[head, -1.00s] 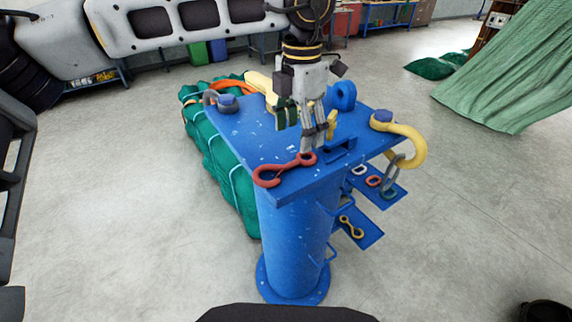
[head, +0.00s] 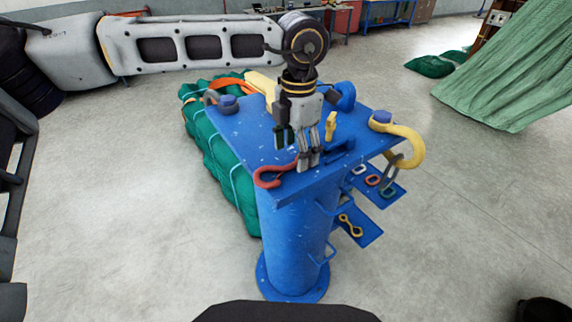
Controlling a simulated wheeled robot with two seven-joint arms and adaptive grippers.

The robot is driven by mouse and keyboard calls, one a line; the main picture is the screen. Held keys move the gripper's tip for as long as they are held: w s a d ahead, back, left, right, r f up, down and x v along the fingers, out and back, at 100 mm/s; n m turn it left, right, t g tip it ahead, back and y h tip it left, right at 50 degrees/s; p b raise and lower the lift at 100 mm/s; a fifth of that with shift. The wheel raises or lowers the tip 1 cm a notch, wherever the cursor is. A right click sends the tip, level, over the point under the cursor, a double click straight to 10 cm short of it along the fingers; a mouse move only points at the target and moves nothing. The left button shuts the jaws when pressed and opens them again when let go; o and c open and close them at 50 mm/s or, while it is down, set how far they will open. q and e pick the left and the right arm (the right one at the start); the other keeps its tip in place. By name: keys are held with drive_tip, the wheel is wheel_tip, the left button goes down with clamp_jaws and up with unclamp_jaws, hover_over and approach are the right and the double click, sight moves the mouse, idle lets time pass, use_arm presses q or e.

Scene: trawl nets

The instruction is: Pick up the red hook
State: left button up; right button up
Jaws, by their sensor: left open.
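The red hook (head: 267,178) lies on the near edge of the blue stand's top (head: 245,142). Its curved end is at the left and its shank runs right. My left gripper (head: 308,163) points down over the hook's right end, with its fingers in front of the eye there and hiding it. The gripper is open; I cannot tell whether the fingers touch the hook. My right gripper is not in view.
A yellow hook (head: 408,143) hangs at the stand's right corner, above side shelves with small links (head: 373,180). Green netting (head: 208,135) is bundled at left.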

use_arm(q)
drive_tip(key=shift+f, duration=1.3)
clamp_jaws()
